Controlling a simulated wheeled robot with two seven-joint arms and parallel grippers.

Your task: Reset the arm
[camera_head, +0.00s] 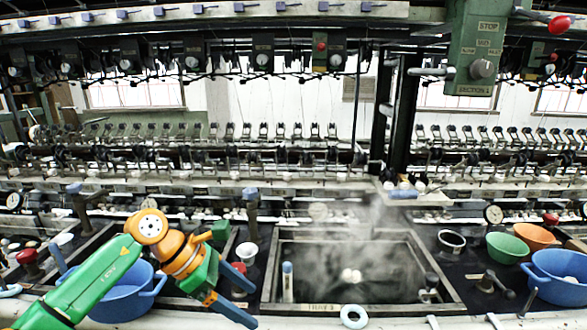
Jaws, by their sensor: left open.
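My left arm, green and orange, comes in from the lower left. Its left gripper (255,307) has two blue fingers spread apart with nothing between them. It is open and empty, left of the steaming basin (455,290), above the front ledge. The arm covers part of a blue tub (122,303) at the lower left. My right gripper does not show.
At the right are a green bowl (507,248), an orange bowl (535,236) and a blue tub (560,278). A green control box (478,50) hangs above.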

